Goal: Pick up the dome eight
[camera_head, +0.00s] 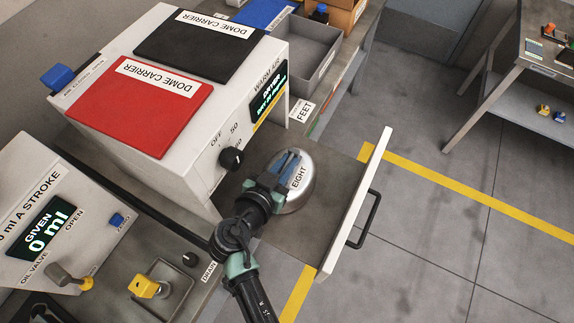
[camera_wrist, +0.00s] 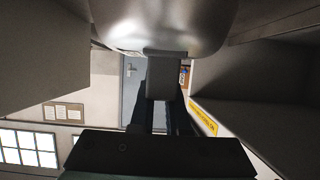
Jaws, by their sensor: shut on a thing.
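The dome eight (camera_head: 299,192) is a shiny metal dome with a white label reading EIGHT. It is at or above the pulled-out drawer (camera_head: 335,215) of the white warm air machine (camera_head: 190,170); I cannot tell whether it touches the drawer floor. My gripper (camera_head: 286,168) is shut on the dome, with its fingers at the dome's upper left. In the wrist view the dome's smooth metal side (camera_wrist: 165,22) fills the top middle, just beyond the gripper (camera_wrist: 166,75). The fingers' contact is partly hidden.
The drawer's white front with a black handle (camera_head: 365,222) stands up on the right. A red dome carrier (camera_head: 140,105) and a black one (camera_head: 200,45) lie on the machine. A grey bin (camera_head: 315,55) is behind; an oil unit (camera_head: 45,215) stands at left.

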